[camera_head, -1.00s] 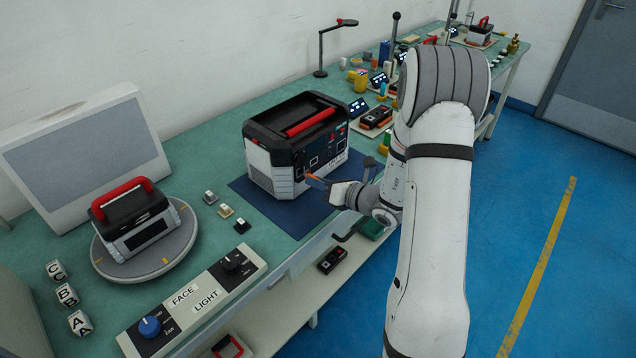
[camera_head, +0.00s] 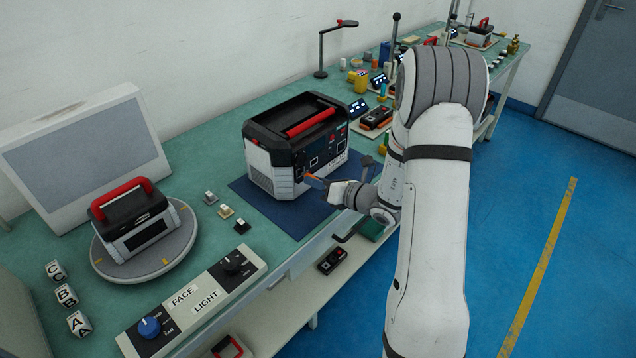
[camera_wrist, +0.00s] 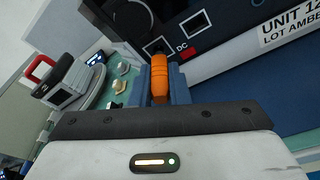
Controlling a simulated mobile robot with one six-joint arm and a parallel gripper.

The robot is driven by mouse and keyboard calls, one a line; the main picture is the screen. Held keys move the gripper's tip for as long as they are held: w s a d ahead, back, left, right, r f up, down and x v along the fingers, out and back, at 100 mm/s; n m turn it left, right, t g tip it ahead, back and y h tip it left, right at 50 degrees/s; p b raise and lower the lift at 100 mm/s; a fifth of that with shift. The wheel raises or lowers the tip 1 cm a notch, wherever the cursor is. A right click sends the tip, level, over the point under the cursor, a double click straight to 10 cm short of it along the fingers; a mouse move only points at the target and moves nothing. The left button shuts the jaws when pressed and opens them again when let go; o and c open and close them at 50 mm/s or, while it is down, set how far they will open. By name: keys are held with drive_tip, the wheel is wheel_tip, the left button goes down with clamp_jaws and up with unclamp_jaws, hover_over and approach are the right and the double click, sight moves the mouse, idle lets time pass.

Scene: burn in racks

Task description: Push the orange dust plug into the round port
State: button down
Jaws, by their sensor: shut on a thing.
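The orange dust plug (camera_wrist: 159,78) is a ribbed orange cylinder. My gripper (camera_wrist: 160,88) is shut on it, with a blue finger on each side. In the head view the plug (camera_head: 309,176) is at the front face of the black and white unit (camera_head: 272,169), at the tip of my gripper (camera_head: 318,183). In the wrist view the plug's far end overlaps the unit's dark panel (camera_wrist: 208,40), near a square outline and the DC label. The round port behind the plug is largely hidden. I cannot tell whether the plug touches it.
The unit stands on a dark blue mat (camera_head: 302,222) on the green bench. A smaller red-handled unit (camera_head: 136,232) sits on a round turntable (camera_head: 180,258) at left. Small switches (camera_head: 226,211) lie between them. A FACE/LIGHT control box (camera_head: 192,300) is at the front edge.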

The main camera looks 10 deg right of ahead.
drive_tip(key=shift+x, duration=0.9)
drive_tip(key=c, duration=1.3)
unclamp_jaws()
drive_tip(key=shift+w+r, duration=0.15)
drive_tip(key=shift+d, duration=0.1)
